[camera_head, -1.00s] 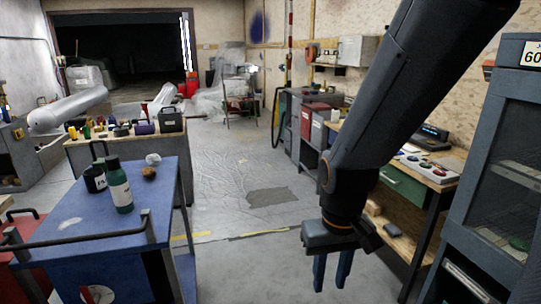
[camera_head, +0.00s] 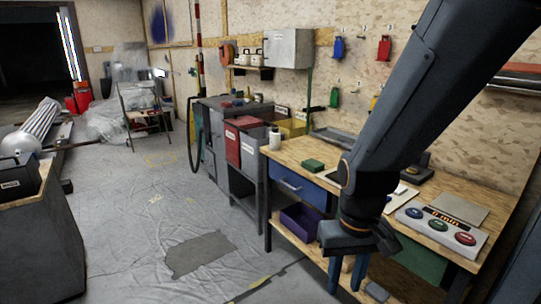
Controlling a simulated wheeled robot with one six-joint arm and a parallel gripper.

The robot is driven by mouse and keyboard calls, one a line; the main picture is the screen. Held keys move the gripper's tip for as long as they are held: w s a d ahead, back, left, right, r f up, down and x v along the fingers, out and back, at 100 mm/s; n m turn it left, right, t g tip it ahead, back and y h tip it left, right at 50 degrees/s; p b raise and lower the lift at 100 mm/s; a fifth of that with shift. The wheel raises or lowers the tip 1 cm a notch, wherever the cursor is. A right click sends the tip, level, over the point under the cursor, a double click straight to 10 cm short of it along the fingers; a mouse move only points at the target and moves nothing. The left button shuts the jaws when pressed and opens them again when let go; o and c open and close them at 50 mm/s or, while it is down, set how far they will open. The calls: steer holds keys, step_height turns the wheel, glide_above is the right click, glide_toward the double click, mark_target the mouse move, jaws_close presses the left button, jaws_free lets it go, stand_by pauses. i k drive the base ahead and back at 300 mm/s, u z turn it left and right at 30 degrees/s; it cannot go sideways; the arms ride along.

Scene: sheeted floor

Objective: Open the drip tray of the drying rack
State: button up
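I cannot make out a drying rack or its drip tray for certain in this view. A flat dark tray (camera_head: 335,137) lies at the back of the wooden workbench, but I cannot tell what it belongs to. My gripper (camera_head: 347,277) hangs pointing down in front of the workbench (camera_head: 290,150), at the lower middle right. Its two blue fingers are apart with nothing between them. My arm hides part of the bench top and its front.
The bench has a blue drawer (camera_head: 302,188), a purple bin (camera_head: 300,221) on its lower shelf and a button panel (camera_head: 440,231). Grey cabinets with a red box (camera_head: 232,145) stand left of it. A dark cart (camera_head: 40,235) is at left. Sheeted floor (camera_head: 140,190) between is clear.

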mark_target(346, 141)
steer(key=u, duration=0.05)
steer(key=i, duration=2.25)
steer(key=u, duration=0.2)
